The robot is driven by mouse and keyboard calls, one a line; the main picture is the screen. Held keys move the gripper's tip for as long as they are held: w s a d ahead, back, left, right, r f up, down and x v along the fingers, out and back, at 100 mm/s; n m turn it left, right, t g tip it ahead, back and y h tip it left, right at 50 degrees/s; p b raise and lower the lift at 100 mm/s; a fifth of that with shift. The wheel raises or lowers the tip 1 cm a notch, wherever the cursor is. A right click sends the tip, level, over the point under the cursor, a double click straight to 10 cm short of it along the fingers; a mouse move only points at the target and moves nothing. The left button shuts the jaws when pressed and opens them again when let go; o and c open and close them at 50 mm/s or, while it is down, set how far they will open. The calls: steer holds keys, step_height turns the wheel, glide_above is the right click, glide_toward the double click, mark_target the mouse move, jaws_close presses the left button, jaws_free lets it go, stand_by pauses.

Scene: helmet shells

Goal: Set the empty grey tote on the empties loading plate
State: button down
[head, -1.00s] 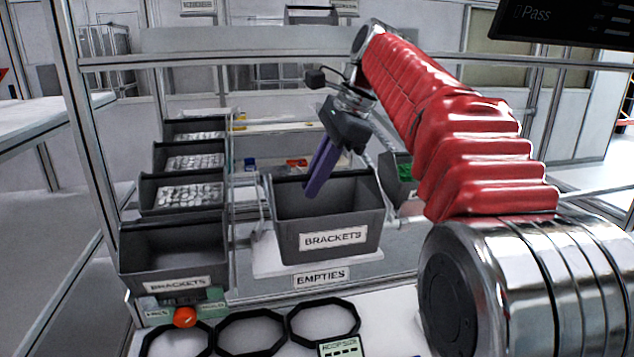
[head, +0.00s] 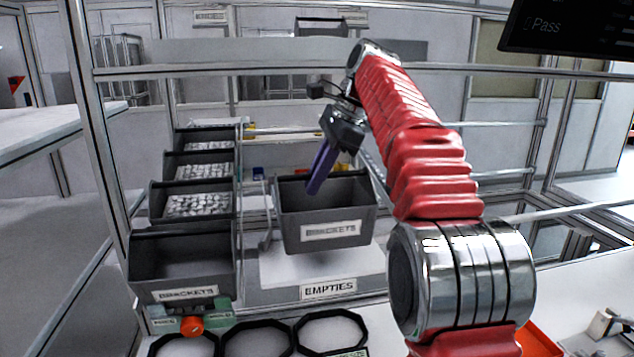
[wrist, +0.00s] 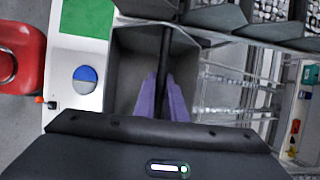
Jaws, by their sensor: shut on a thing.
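The grey tote (head: 352,229), labelled BRACKETS, is upright and its visible inside is empty. My gripper (head: 316,188) has its purple fingers down at the tote's open top. In the wrist view, the fingers (wrist: 163,100) close on a dark bar running across the tote (wrist: 130,75). The white empties loading plate (head: 280,270), with its EMPTIES label (head: 329,288), lies below the tote, and a wide strip shows in front of it. The tote looks raised above the plate, but the gap under it is hard to judge.
Another BRACKETS bin (head: 180,262) stands close left, with several part-filled bins (head: 198,206) stepped behind it. Black octagonal rings (head: 331,332) and an orange knob (head: 191,326) sit in front. A frame rail (head: 270,72) crosses behind my arm.

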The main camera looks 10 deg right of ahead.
steer(key=shift+w+f, duration=0.3)
steer(key=shift+f, duration=0.55)
steer(key=shift+w+f, duration=0.35)
steer(key=shift+f, duration=0.5)
steer(key=shift+w+f, duration=0.3)
steer(key=shift+f, duration=0.95)
steer(key=c, duration=1.7)
jaws_free()
steer(key=shift+c, duration=0.2)
steer(key=v, duration=0.7)
steer(key=shift+d+r, duration=0.15)
steer(key=shift+s, duration=0.1)
